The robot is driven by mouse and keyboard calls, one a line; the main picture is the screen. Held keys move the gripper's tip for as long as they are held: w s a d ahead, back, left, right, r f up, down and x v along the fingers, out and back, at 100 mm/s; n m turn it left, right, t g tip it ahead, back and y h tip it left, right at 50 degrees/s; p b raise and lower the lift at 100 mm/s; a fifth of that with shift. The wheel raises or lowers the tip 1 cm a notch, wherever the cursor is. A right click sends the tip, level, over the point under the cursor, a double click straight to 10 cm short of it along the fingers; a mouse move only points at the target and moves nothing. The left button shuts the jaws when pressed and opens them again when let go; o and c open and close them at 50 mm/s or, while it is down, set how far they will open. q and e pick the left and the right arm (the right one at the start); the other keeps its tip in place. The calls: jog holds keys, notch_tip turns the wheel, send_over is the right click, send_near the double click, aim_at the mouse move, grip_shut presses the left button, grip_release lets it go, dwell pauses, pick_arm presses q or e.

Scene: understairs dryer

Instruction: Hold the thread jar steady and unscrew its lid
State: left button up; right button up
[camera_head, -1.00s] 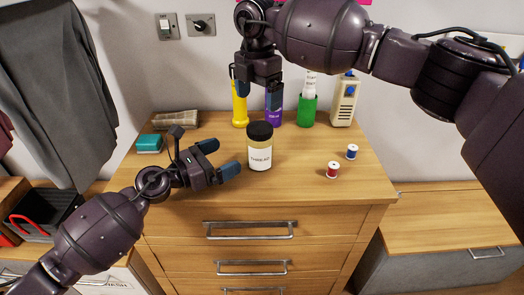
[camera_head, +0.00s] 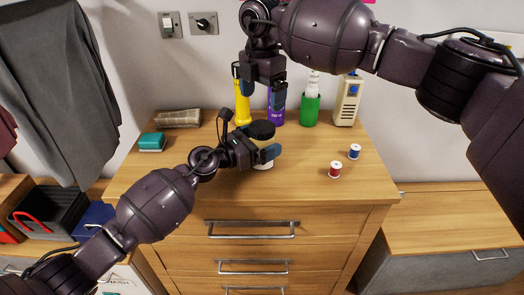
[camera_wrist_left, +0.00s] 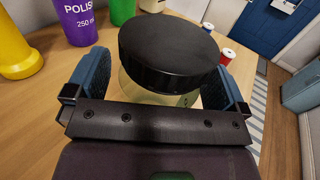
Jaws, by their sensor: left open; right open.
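The thread jar (camera_head: 264,160) stands upright on the wooden cabinet top, with its black lid (camera_head: 262,130) on. In the left wrist view the lid (camera_wrist_left: 168,52) fills the middle, and part of the pale jar body (camera_wrist_left: 150,92) shows below it. My left gripper (camera_head: 269,147) is open, with its blue-padded fingers on either side of the jar just below the lid. Whether the pads touch the jar cannot be told. My right gripper (camera_head: 260,98) is open and empty, pointing down above and behind the jar.
Red (camera_head: 335,169) and blue (camera_head: 355,151) spools lie right. A teal box (camera_head: 152,142) sits left. The front right top is clear.

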aim_at(262, 126)
pick_arm(q)
jog(key=c, duration=1.6)
jog(key=shift+c, duration=0.6)
pick_arm(e)
jog(key=shift+m, duration=0.3)
jog(key=m, duration=0.3)
jog(key=shift+m, duration=0.3)
jog(key=shift+f, duration=4)
jog(key=c, duration=0.9)
jog(key=shift+c, duration=0.3)
